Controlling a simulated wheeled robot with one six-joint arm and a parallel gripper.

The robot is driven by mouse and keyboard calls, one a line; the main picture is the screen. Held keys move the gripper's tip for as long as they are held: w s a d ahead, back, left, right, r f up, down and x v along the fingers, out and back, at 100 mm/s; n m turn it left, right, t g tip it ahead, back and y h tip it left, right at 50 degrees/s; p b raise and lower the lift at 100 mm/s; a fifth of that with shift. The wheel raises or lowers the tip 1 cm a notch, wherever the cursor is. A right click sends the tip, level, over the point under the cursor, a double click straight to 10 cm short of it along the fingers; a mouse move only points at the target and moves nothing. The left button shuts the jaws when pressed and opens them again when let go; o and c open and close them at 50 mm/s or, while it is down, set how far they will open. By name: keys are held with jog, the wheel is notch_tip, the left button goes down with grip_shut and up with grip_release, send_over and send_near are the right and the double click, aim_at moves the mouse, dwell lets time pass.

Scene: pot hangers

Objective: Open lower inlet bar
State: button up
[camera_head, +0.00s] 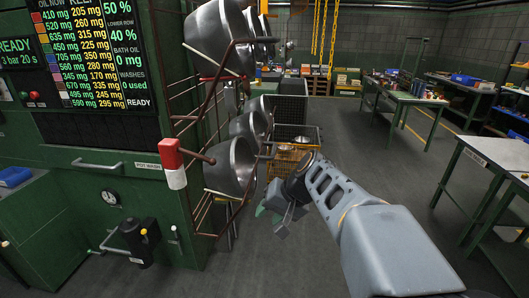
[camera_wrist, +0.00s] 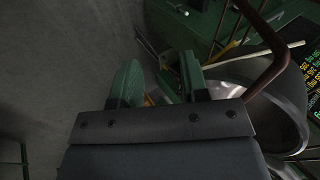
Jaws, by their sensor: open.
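My gripper (camera_head: 275,208) is to the right of the lower pot in the head view, apart from the rack. In the wrist view its two green fingers (camera_wrist: 158,80) are spread with nothing held between them. A brown bent bar (camera_wrist: 270,35) crosses in front of a steel pot (camera_wrist: 280,115) at the right of the wrist view, with a thin pale rod (camera_wrist: 258,54) by it. In the head view the lower pot (camera_head: 230,168) hangs tilted on the rack with brown bars around it. I cannot tell for sure which bar is the lower inlet bar.
A green machine (camera_head: 120,200) with a display (camera_head: 95,50) and a red-and-white block (camera_head: 173,163) stands at the left. Another pot (camera_head: 215,38) hangs above. A yellow cart (camera_head: 290,155) stands behind my gripper. Tables line the right; the grey floor between is clear.

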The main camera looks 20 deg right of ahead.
jog(key=w+d+r+m+t+y, duration=0.3)
jog(key=w+d, duration=0.3)
jog(key=d, duration=0.1)
jog(key=m+t+y+b, duration=0.1)
jog(key=m+t+y, duration=0.1)
jog(key=t, duration=0.3)
send_near(274, 148)
jog(key=p+x, duration=0.1)
jog(key=x, duration=0.2)
jog(key=p+x, duration=0.1)
jog(key=x, duration=0.6)
jog(key=shift+a+f+p, duration=0.1)
jog(key=shift+f+p, duration=0.3)
jog(key=shift+s, duration=0.1)
jog(key=shift+c, duration=0.2)
grip_shut()
